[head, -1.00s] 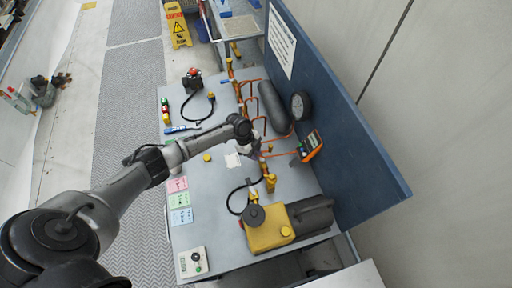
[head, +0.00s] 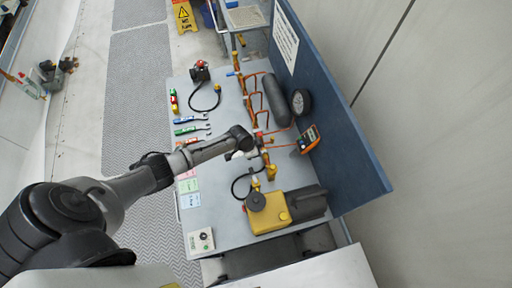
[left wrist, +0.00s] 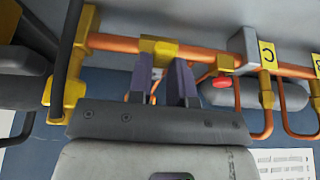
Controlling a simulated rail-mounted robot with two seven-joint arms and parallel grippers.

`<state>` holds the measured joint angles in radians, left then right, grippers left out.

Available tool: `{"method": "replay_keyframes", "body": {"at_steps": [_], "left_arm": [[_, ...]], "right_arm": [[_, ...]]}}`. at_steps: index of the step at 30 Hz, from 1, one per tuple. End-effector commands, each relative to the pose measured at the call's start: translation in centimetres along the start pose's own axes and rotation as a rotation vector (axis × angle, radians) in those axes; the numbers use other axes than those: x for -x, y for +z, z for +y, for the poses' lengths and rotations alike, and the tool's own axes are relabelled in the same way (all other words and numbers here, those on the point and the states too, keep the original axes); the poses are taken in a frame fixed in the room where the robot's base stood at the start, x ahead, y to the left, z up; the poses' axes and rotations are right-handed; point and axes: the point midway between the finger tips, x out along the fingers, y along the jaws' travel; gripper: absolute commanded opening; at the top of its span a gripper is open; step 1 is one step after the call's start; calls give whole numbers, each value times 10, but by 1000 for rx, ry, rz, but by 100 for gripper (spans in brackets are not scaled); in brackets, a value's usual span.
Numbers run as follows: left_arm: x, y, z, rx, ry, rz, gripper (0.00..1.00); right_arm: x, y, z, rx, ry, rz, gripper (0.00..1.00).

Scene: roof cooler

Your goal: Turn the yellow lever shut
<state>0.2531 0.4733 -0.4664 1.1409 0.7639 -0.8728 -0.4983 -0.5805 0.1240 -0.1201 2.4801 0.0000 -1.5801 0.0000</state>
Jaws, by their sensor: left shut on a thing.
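In the left wrist view, a yellow fitting (left wrist: 160,47), which I take to be the lever, sits at the orange pipe (left wrist: 112,43). My left gripper (left wrist: 163,75) reaches up to it with its two dark purple fingers, one on each side. The fingers have a gap between them and look closed on the yellow part; its lower end is partly hidden. In the head view my left gripper (head: 255,152) is over the bench beside the pipe run, and the lever there is hidden or too small to tell. My right gripper is not in view.
A yellow pump (head: 265,218) with a black hose stands on the bench's near end. Several coloured tools lie left of the pipes. A red knob (left wrist: 221,82) is right of my fingers.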

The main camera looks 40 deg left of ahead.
Motion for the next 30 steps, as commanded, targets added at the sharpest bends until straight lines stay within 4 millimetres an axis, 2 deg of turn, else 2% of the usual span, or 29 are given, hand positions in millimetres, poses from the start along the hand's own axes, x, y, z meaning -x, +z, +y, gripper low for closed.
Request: {"method": "replay_keyframes", "body": {"at_steps": [6,21,22,30], "left_arm": [[1,-1,3,44,-17,1,0],[0,-1,3,57,-22,2,0],[0,-1,3,57,-22,2,22],[0,-1,3,55,-22,1,45]], "right_arm": [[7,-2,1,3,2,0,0],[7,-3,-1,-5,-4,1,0],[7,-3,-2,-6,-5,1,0],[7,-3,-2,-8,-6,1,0]]}}
